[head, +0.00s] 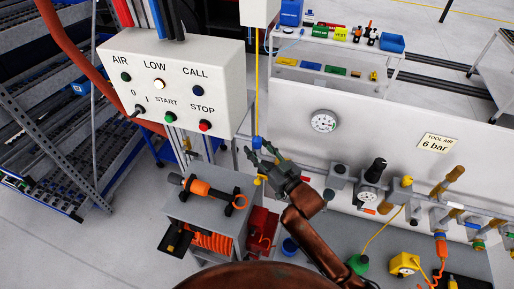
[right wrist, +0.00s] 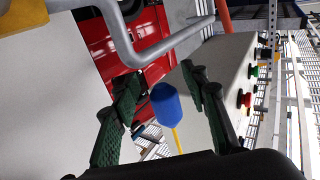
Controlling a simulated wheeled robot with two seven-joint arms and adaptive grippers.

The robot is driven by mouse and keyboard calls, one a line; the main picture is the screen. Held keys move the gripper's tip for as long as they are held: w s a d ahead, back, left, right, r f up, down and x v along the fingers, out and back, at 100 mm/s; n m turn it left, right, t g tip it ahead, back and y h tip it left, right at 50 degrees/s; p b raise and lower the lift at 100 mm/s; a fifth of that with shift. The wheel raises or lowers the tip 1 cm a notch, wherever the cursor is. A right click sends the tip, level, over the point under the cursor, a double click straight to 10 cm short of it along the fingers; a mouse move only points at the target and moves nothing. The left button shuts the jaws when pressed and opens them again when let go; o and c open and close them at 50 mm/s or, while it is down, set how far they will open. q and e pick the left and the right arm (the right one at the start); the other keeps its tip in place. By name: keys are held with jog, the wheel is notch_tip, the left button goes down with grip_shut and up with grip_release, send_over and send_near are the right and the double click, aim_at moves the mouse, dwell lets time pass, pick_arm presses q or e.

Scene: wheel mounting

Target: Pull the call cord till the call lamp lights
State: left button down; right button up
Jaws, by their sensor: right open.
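The yellow call cord (head: 257,85) hangs from a white box (head: 259,10) at the top of the head view and ends in a blue handle (head: 257,142). My right gripper (head: 260,153) is open at the handle. In the right wrist view the blue handle (right wrist: 166,103) shows between the two open fingers (right wrist: 160,82), with a visible gap on each side; the yellow cord (right wrist: 178,140) runs from it. The call lamp (head: 198,91) on the white panel (head: 215,65) is dark blue and unlit. My left gripper is not in view.
The LOW lamp (head: 159,84) glows. A gauge (head: 324,121), valves and air fittings line the wall at right. A grey bent pipe (right wrist: 155,55) shows near the fingers.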

jog(key=v, duration=1.1)
jog(key=shift+s+d, duration=0.15)
jog(key=shift+s, duration=0.1)
jog(key=shift+d, duration=0.1)
